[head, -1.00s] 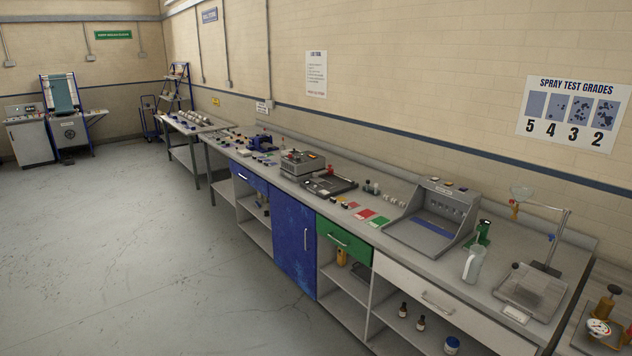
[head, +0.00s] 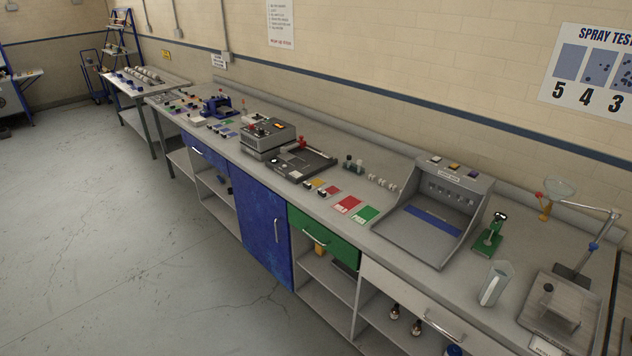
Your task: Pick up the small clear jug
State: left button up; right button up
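The small clear jug (head: 495,284) stands upright on the grey worktop (head: 388,246), toward the right of the head view. Neither of my grippers shows in the head view.
The grey light box (head: 437,210) is left of the jug. A green device (head: 489,240) stands behind it. The spray test stand (head: 559,300) with a glass funnel (head: 559,188) is close on its right. Open floor (head: 110,250) lies left of the counter.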

aim_at(492, 288)
jog(key=z, duration=1.25)
